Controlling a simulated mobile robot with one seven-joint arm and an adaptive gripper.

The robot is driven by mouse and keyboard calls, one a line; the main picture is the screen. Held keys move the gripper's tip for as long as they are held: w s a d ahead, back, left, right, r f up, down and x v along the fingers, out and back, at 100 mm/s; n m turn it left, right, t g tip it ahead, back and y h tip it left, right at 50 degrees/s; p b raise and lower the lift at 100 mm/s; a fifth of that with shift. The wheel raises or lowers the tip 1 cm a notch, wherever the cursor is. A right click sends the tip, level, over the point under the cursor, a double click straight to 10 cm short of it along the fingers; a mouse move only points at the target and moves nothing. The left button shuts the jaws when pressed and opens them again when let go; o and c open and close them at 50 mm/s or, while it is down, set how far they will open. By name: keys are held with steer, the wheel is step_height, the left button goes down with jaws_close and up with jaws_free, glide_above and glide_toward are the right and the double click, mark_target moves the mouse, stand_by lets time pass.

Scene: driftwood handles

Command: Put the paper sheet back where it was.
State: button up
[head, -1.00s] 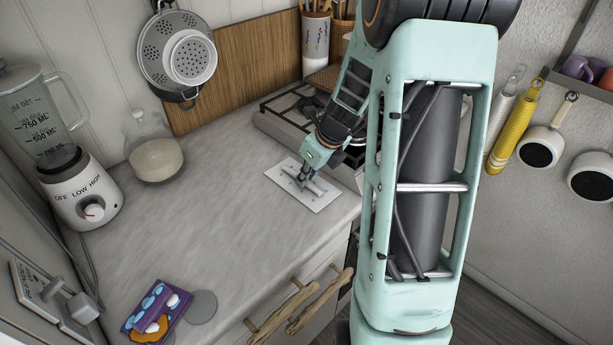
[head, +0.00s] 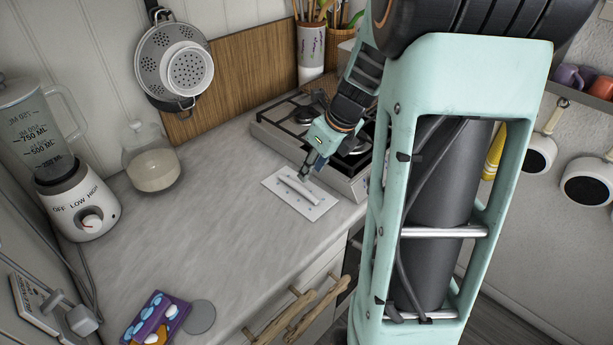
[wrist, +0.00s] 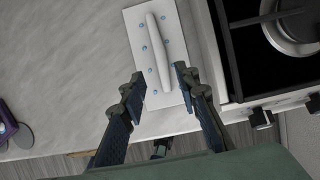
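The paper sheet (head: 277,185) is a white rectangle with small blue dots and a raised white bar-like handle (head: 301,190) on it. It lies flat on the counter near the front edge, beside the stove. In the wrist view the sheet (wrist: 136,33) and its handle (wrist: 157,45) show ahead of my fingers. My gripper (head: 307,172) is at the stove-side end of the sheet. In the wrist view my gripper (wrist: 160,80) is open, its fingers apart on either side of the handle's near end and not touching it.
The stove (head: 300,115) stands right behind the sheet. A blender (head: 85,205), a glass jar (head: 153,165) and a purple patterned packet (head: 157,318) beside a grey disc (head: 200,317) are on the counter (head: 195,230). The counter's middle is clear.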

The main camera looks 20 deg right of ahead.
steer(key=shift+v, duration=1.8)
